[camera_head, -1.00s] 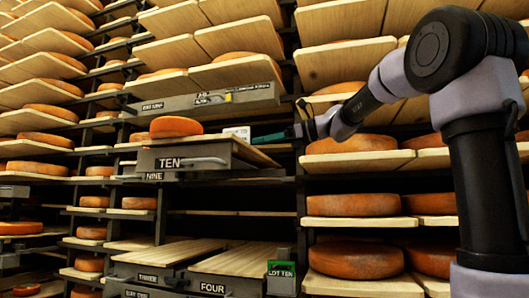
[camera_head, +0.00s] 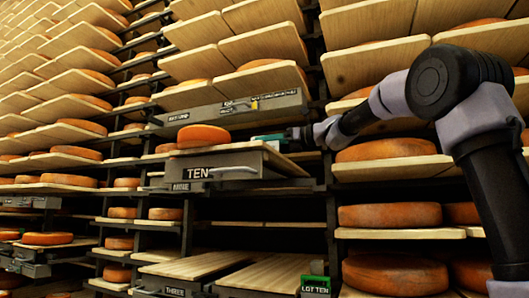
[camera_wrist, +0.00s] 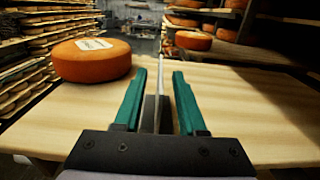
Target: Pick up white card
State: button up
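The white card (camera_wrist: 160,85) stands upright and nearly edge-on in the wrist view, as a thin pale strip above a wooden board. My gripper (camera_wrist: 160,74) has its two teal fingers on either side of the strip, with a gap showing on both sides. It is open, and I see no contact with the card. There the card is mostly hidden or too small to make out.
An orange cheese wheel (camera_wrist: 92,60) with a white label sits on the board (camera_wrist: 250,105), left of my gripper. It also shows in the head view (camera_head: 203,136). The TEN drawer (camera_head: 222,170) has a handle in front. A labelled drawer (camera_head: 235,110) lies above it. Loaded racks surround the place.

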jog(key=shift+w+a, duration=0.1)
jog(key=shift+a, duration=0.2)
grip_shut()
dwell(1.2)
